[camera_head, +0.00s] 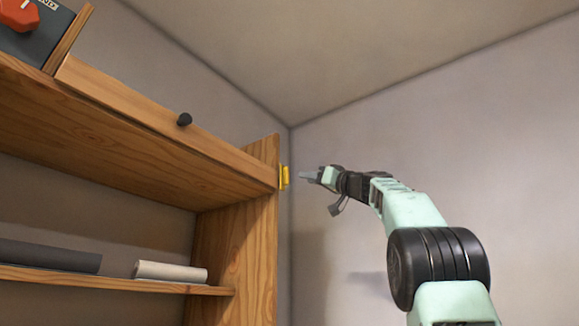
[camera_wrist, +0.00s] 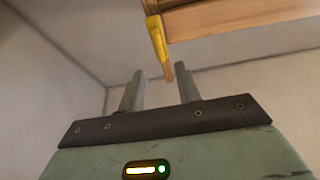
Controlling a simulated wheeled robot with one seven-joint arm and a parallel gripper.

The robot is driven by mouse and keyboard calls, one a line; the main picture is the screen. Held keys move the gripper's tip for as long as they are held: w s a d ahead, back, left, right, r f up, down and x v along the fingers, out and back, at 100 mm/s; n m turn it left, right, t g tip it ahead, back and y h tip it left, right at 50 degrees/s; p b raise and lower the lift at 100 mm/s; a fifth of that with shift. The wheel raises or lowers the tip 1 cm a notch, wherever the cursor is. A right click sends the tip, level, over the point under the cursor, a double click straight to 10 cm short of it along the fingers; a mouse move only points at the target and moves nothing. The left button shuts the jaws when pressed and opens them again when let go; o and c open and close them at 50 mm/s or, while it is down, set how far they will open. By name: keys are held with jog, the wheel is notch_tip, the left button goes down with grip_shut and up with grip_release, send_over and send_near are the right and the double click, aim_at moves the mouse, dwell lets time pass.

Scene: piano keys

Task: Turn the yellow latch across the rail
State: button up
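The yellow latch (camera_head: 284,177) is a small upright piece at the right end of the wooden rail (camera_head: 160,124), by the side panel's front edge. In the wrist view the latch (camera_wrist: 157,39) hangs slightly tilted at the end of the wood, above and beyond the fingertips. My gripper (camera_head: 308,176) is just right of the latch in the head view, its fingers pointing left toward it. In the wrist view my gripper (camera_wrist: 160,80) has its two fingers apart with nothing between them. No contact with the latch shows.
A dark box with a red knob (camera_head: 18,14) stands on top at the left. A dark roll (camera_head: 48,256) and a pale roll (camera_head: 170,271) lie on the lower shelf (camera_head: 120,282).

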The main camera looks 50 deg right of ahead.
aim_at(288, 173)
jog(key=p+x, duration=0.4)
jog(key=x, duration=0.3)
jog(key=shift+w+r+p, duration=0.1)
jog(key=shift+r+p, duration=0.1)
jog(key=shift+p, duration=0.2)
jog(key=shift+w+p, duration=0.4)
jog(key=shift+w, duration=0.3)
grip_shut()
